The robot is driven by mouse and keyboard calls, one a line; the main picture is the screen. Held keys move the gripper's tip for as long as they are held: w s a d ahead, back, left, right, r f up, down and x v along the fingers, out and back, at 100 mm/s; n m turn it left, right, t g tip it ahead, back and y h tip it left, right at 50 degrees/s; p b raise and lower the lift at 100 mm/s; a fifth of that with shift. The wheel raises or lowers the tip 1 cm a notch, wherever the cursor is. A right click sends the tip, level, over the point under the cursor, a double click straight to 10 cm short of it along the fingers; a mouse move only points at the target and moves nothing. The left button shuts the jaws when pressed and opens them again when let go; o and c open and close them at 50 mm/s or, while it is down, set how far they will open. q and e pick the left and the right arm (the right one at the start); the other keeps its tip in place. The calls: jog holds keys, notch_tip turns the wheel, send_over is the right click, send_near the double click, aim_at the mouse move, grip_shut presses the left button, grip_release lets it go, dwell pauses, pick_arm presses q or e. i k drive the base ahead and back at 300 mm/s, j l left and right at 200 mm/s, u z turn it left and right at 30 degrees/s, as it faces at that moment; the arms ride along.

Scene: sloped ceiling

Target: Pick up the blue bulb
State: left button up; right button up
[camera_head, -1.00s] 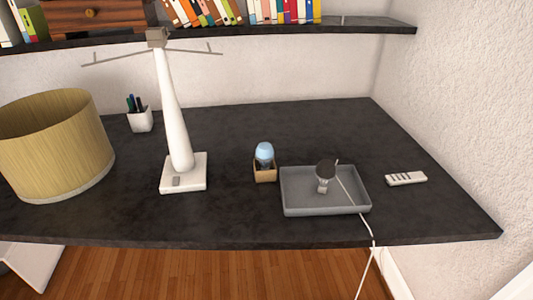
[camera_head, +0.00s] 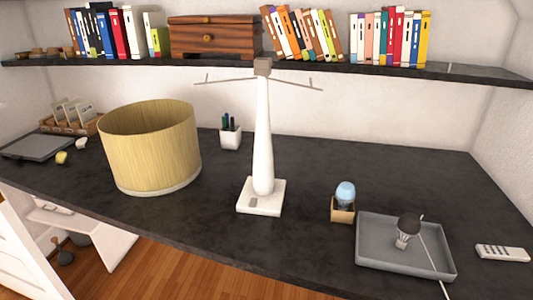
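The blue bulb (camera_head: 345,194) stands upright in a small open brown box (camera_head: 342,214) on the dark desk, right of the white lamp base. Its light blue glass top shows above the box, and its lower part is hidden inside. Neither of my grippers is in view.
A white lamp stand (camera_head: 264,140) with thin side arms stands left of the bulb. A grey tray (camera_head: 376,257) holding a dark-topped bulb (camera_head: 408,228) and a cable lies to the right. A yellow lampshade (camera_head: 150,150) and a pen cup (camera_head: 230,134) stand farther left. A bookshelf (camera_head: 340,68) overhangs the back.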

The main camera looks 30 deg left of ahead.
aim_at(345, 192)
jog(key=j+z, duration=0.35)
jog(key=k+j+z, duration=0.15)
jog(key=j+z, duration=0.2)
jog(key=k+j+z, duration=0.15)
jog(key=z, duration=0.15)
jog(key=j, duration=0.1)
